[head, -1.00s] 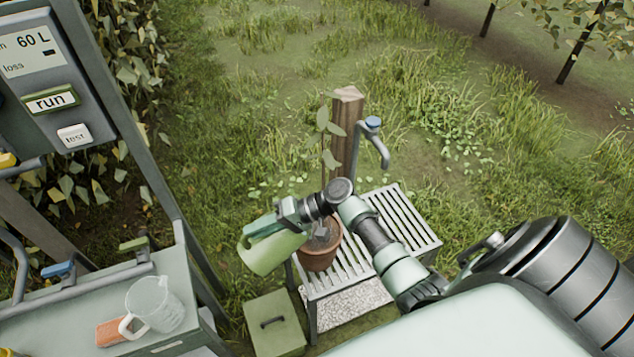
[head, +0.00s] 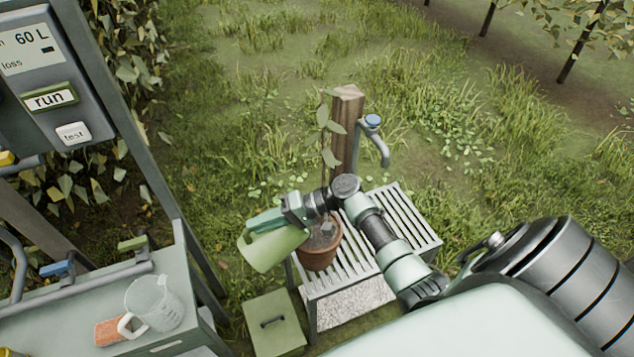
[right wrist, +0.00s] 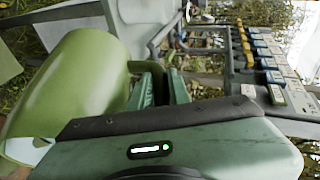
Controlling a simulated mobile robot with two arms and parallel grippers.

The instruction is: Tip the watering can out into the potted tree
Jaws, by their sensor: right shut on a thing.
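The green watering can (head: 270,249) is held by my right gripper (head: 268,222) beside the potted tree, to its left in the head view. The can is tilted, and the gripper is shut on its handle. The can also fills the left of the right wrist view (right wrist: 75,85); whether water runs out cannot be told. The potted tree stands in a brown clay pot (head: 319,258) on a slatted bench, its thin leafy stem (head: 327,135) rising in front of a wooden post. My right wrist partly covers the pot and stem. My left gripper is not in view.
The slatted bench (head: 413,228) holds the pot. A tap (head: 378,140) stands behind it by the wooden post (head: 346,115). A green lidded box (head: 272,322) is on the ground. At left, a worktable holds a clear jug (head: 155,304) and an orange sponge-like block (head: 112,331).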

